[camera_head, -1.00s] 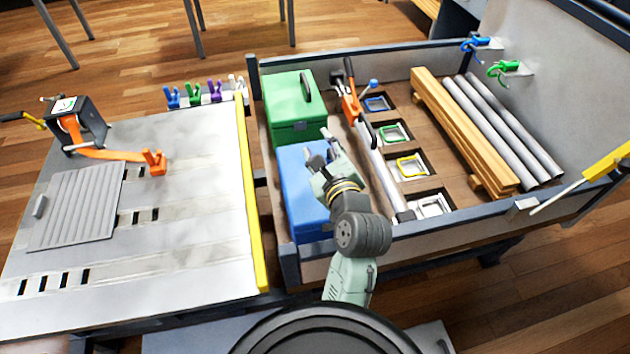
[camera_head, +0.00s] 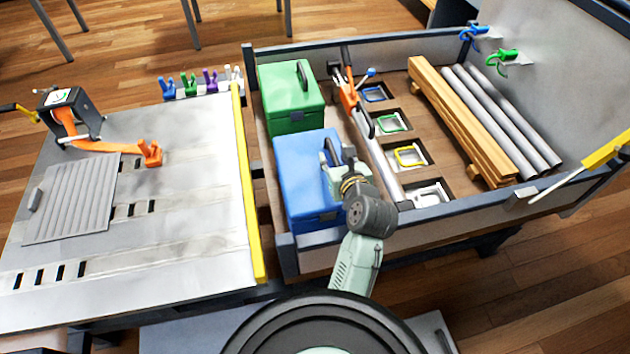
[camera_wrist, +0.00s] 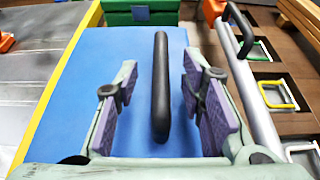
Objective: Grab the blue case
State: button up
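The blue case (camera_head: 302,172) stands in the near left of the wooden tray, in front of the green case. In the wrist view its blue lid (camera_wrist: 75,95) fills the left and middle, with a black handle (camera_wrist: 161,85) standing up from it. My gripper (camera_head: 338,158) is over the right part of the lid. In the wrist view my gripper (camera_wrist: 160,110) is open, with one purple-padded finger on each side of the handle. A gap shows between the handle and each pad, wider on the left. Finger height relative to the handle is hard to tell.
The green case (camera_head: 290,105) stands directly behind the blue one. A grey bar with an orange clamp (camera_head: 348,95) runs close along the right. Wooden beams (camera_head: 460,120) and grey pipes (camera_head: 505,118) lie further right. A yellow-edged grey table (camera_head: 180,225) is on the left.

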jog(key=shift+x, duration=1.3)
jog(key=shift+c, duration=0.5)
grip_shut()
jog(key=shift+r, duration=0.15)
